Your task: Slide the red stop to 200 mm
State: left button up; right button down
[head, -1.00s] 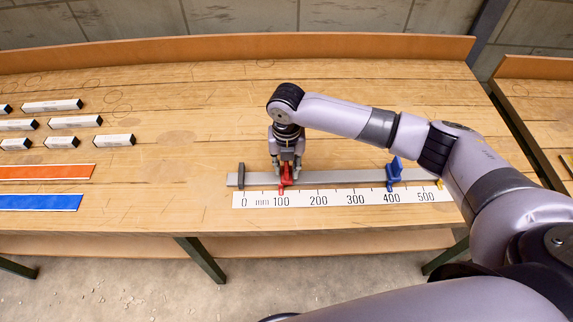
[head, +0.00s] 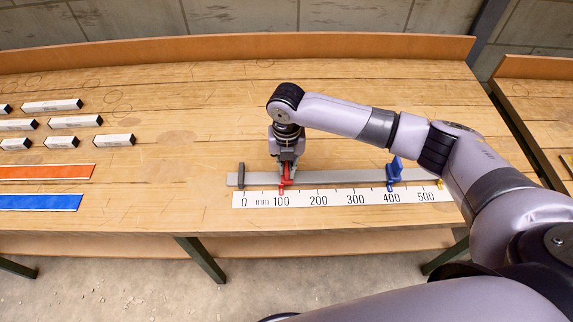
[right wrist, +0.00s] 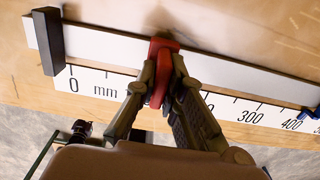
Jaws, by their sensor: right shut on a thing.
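The red stop (head: 286,178) sits on the grey rail (head: 340,178), with its pointer at about the 100 mm mark of the white scale (head: 340,196). My right gripper (head: 287,165) comes down over the rail and is shut on the red stop. In the right wrist view the red stop (right wrist: 161,62) is between the two fingers (right wrist: 162,85), which cover part of the scale near 100 and 200. My left gripper is not in view.
A blue stop (head: 393,174) stands on the rail near 400 mm. A dark end block (head: 241,175) closes the rail's left end. Several white bars (head: 76,121) and orange and blue strips (head: 45,172) lie at the left. The rail between the stops looks clear.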

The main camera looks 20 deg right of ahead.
jog(key=d+p, duration=0.1)
jog(key=d, duration=0.2)
jog(key=s+d+p, duration=0.1)
jog(key=d, duration=0.2)
jog(key=s+d+p, duration=0.1)
jog(key=d, duration=0.2)
jog(key=shift+s+r, duration=0.1)
jog(key=shift+s, duration=0.15)
jog(key=shift+s+d+p, duration=0.1)
jog(key=shift+d+p, duration=0.2)
jog(key=shift+d, duration=0.05)
jog(key=shift+a, duration=0.1)
jog(key=c, duration=1.7)
grip_release()
notch_tip(320, 180, up, 12)
jog(key=shift+f, duration=0.1)
